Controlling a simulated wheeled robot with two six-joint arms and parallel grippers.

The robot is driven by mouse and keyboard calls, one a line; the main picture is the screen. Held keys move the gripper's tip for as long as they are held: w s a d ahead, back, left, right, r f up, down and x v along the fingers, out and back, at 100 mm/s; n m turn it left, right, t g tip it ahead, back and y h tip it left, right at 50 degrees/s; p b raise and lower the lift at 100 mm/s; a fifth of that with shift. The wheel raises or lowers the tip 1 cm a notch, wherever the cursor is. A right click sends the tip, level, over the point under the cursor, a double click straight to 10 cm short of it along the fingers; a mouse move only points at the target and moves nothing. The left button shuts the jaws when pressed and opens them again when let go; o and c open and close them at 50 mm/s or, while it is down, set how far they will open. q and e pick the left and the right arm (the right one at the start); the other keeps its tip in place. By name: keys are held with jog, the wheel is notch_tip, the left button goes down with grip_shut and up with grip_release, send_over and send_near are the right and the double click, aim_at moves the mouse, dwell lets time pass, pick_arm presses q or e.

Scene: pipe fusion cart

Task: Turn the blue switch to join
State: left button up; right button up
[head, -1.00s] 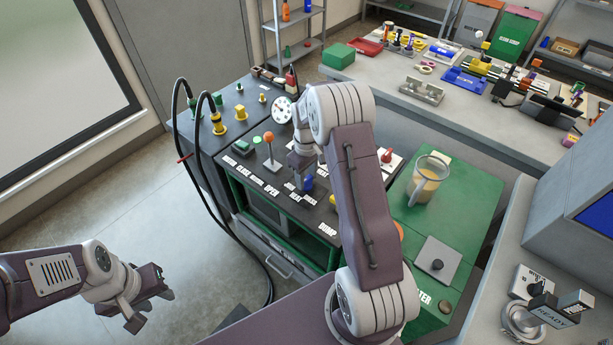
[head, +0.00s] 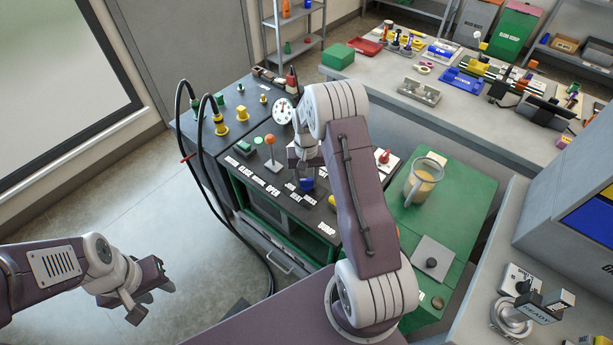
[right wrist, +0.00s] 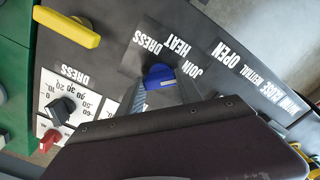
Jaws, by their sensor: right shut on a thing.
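The blue switch (head: 307,184) sits on the dark sloping control panel (head: 262,183), partly hidden by my right gripper (head: 304,172). In the right wrist view the blue switch (right wrist: 159,74) is between the two fingers of my right gripper (right wrist: 165,88), which is shut on it. White labels DRESS, HEAT and JOIN (right wrist: 193,69) stand around the switch. I cannot tell which label the switch points to. My left gripper (head: 150,290) is open and empty, low at the left, well away from the panel.
An orange-topped lever (head: 271,150) and a round gauge (head: 283,110) stand near the switch. A yellow knob (right wrist: 67,27) is near it in the wrist view. A clear jug (head: 424,180) stands on the green top at the right. Black hoses (head: 198,165) arch at the left.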

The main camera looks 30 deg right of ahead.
aim_at(306, 179)
jog(key=shift+w+m, duration=0.1)
jog(key=shift+m, duration=0.3)
dwell(0.3)
jog(key=o, duration=1.4)
jog(key=shift+r, duration=0.15)
notch_tip(306, 179, up, 9)
jog(key=shift+f, duration=0.1)
